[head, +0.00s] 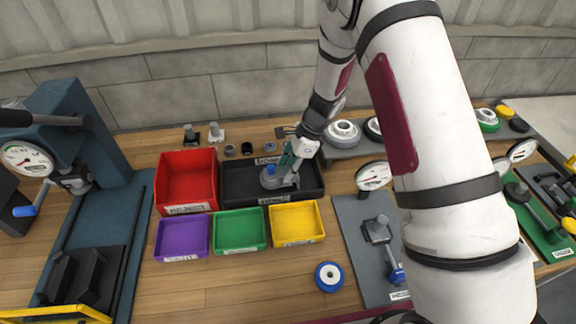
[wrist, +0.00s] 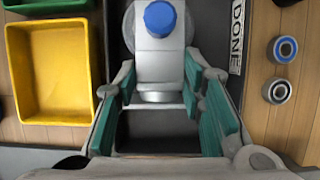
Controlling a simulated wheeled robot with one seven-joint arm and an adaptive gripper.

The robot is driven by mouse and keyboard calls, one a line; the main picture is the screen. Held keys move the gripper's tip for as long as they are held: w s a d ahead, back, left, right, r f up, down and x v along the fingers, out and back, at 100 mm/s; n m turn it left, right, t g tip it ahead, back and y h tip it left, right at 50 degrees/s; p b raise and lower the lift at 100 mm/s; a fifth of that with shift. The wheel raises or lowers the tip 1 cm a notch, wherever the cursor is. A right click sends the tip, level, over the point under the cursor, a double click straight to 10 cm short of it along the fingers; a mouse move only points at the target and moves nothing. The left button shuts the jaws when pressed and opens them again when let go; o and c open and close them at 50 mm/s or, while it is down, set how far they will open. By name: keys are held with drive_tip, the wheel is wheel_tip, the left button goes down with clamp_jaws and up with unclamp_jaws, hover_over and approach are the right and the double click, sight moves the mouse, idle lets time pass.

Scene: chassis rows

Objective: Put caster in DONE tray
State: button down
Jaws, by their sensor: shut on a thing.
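The caster (head: 272,178), a grey piece with a blue round part, is held at the black DONE tray (head: 237,182). My gripper (head: 292,160) is shut on it, above the right half of that tray. In the wrist view the caster (wrist: 160,52) shows at the top middle, between the green-padded fingers of my gripper (wrist: 165,105), with its blue part farthest from me. The DONE tray's dark floor (wrist: 155,134) shows below it, and a DONE label is to the right. I cannot tell whether the caster touches the tray floor.
A red bin (head: 187,170) stands left of the tray. Purple (head: 181,240), green (head: 240,232) and yellow (head: 297,225) bins stand in front. Small parts lie behind. A blue-rimmed wheel (head: 330,276) lies on the table. A dial gauge (head: 373,176) stands to the right.

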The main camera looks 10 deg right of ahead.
drive_tip(key=shift+f+b, duration=0.4)
drive_tip(key=shift+f, duration=0.6)
drive_tip(key=c, duration=1)
unclamp_jaws()
drive_tip(key=shift+o, duration=0.2)
drive_tip(key=v, duration=1.2)
